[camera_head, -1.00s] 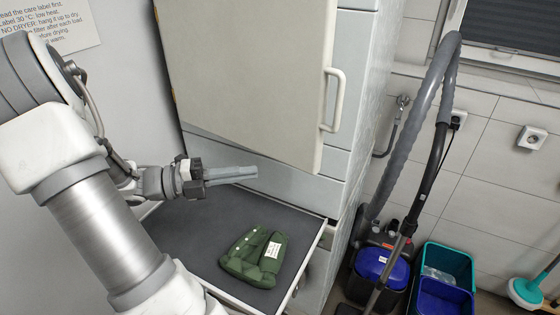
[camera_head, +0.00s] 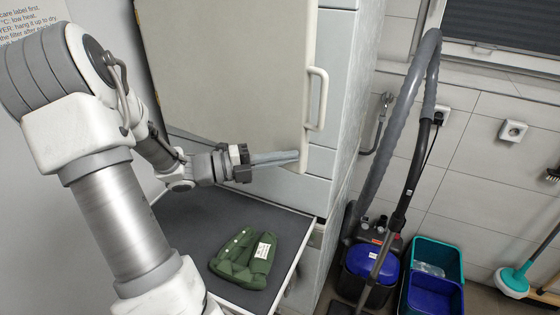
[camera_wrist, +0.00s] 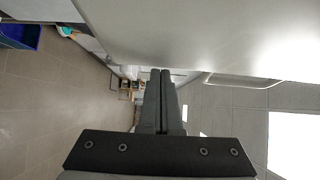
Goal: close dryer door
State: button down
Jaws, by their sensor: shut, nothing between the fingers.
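The dryer door (camera_head: 230,70) is a large pale beige panel standing ajar, angled out from the stacked front, with its free edge on the right. A white bar handle (camera_head: 317,98) is on that edge. My gripper (camera_head: 297,157) is shut and empty, its long grey fingers pointing right across the door's lower right corner, below the handle. In the wrist view the door (camera_wrist: 190,30) fills the top and its handle (camera_wrist: 245,80) shows at right; my fingertips (camera_wrist: 160,72) are just below the panel. I cannot tell whether they touch it. The drum opening is hidden.
A pulled-out dark shelf (camera_head: 190,215) below the door holds a folded green garment (camera_head: 243,258). A vacuum cleaner (camera_head: 372,262) with a raised hose (camera_head: 400,120) and teal and blue bins (camera_head: 435,275) stand on the right. A wall is close at left.

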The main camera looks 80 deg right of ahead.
aim_at(299, 142)
jog(key=shift+s+d+r+p, duration=0.15)
jog(key=shift+d+r+p, duration=0.05)
jog(key=shift+d+p, duration=0.15)
jog(key=d+p, duration=0.1)
jog(key=s+d+n+h+p, duration=0.1)
jog(key=d, duration=0.1)
jog(key=d+t+h, duration=0.1)
jog(key=d, duration=0.1)
jog(key=shift+s+n+p, duration=0.3)
jog(key=shift+s+p, duration=0.1)
jog(key=shift+d+h, duration=0.1)
jog(key=shift+h, duration=0.2)
jog(key=shift+r, duration=0.1)
